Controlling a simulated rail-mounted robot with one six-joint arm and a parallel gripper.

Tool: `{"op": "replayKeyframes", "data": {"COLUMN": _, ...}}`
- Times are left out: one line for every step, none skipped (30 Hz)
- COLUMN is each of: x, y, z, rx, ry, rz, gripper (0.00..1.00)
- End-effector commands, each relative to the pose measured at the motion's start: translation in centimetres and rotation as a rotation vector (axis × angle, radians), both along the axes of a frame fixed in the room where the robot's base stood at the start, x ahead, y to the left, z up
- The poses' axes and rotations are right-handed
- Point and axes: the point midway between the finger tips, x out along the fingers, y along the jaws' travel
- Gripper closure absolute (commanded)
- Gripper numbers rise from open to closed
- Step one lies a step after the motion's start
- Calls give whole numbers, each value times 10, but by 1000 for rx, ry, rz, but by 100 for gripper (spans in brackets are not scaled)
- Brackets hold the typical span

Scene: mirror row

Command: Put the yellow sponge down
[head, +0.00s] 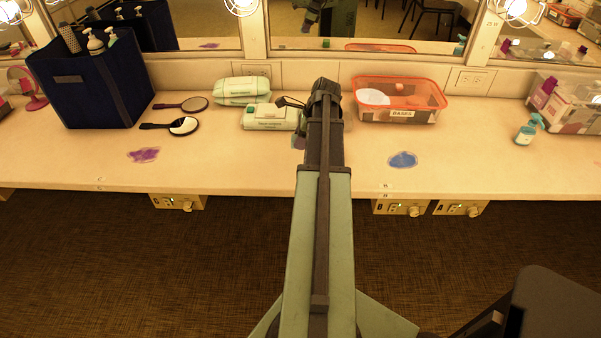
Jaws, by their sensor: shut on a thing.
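My gripper (299,122) is at the far end of my arm, above the counter in the middle, between the wipes packs and the orange-rimmed bin. My own arm hides most of it. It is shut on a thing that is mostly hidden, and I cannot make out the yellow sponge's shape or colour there. A small purplish patch shows just below the gripper; I cannot tell what it is. No yellow sponge shows clearly elsewhere on the counter (235,170).
A dark blue caddy (95,90) with bottles, two hand mirrors (183,125) and wipes packs (270,117) stand left. An orange-rimmed bin (400,114) labelled BASES, a blue pump bottle (527,130) and a clear box (570,105) stand right.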

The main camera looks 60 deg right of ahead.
Motion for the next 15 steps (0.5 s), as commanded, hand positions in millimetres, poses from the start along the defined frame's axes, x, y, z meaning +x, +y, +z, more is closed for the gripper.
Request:
{"op": "replayKeyframes", "data": {"x": 0, "y": 0, "z": -24, "rx": 0, "ry": 0, "rz": 0, "gripper": 77}}
{"op": "replayKeyframes", "data": {"x": 0, "y": 0, "z": -27, "rx": 0, "ry": 0, "rz": 0, "gripper": 77}}
{"op": "replayKeyframes", "data": {"x": 0, "y": 0, "z": -27, "rx": 0, "ry": 0, "rz": 0, "gripper": 77}}
{"op": "replayKeyframes", "data": {"x": 0, "y": 0, "z": -27, "rx": 0, "ry": 0, "rz": 0, "gripper": 77}}
{"op": "replayKeyframes", "data": {"x": 0, "y": 0, "z": -25, "rx": 0, "ry": 0, "rz": 0, "gripper": 77}}
{"op": "replayKeyframes", "data": {"x": 0, "y": 0, "z": -24, "rx": 0, "ry": 0, "rz": 0, "gripper": 77}}
{"op": "replayKeyframes", "data": {"x": 0, "y": 0, "z": -25, "rx": 0, "ry": 0, "rz": 0, "gripper": 77}}
{"op": "replayKeyframes", "data": {"x": 0, "y": 0, "z": -28, "rx": 0, "ry": 0, "rz": 0, "gripper": 77}}
{"op": "replayKeyframes", "data": {"x": 0, "y": 0, "z": -36, "rx": 0, "ry": 0, "rz": 0, "gripper": 77}}
{"op": "replayKeyframes", "data": {"x": 0, "y": 0, "z": -43, "rx": 0, "ry": 0, "rz": 0, "gripper": 77}}
{"op": "replayKeyframes", "data": {"x": 0, "y": 0, "z": -50, "rx": 0, "ry": 0, "rz": 0, "gripper": 77}}
{"op": "replayKeyframes", "data": {"x": 0, "y": 0, "z": -60, "rx": 0, "ry": 0, "rz": 0, "gripper": 77}}
{"op": "replayKeyframes", "data": {"x": 0, "y": 0, "z": -66, "rx": 0, "ry": 0, "rz": 0, "gripper": 77}}
{"op": "replayKeyframes", "data": {"x": 0, "y": 0, "z": -69, "rx": 0, "ry": 0, "rz": 0, "gripper": 77}}
{"op": "replayKeyframes", "data": {"x": 0, "y": 0, "z": -70, "rx": 0, "ry": 0, "rz": 0, "gripper": 77}}
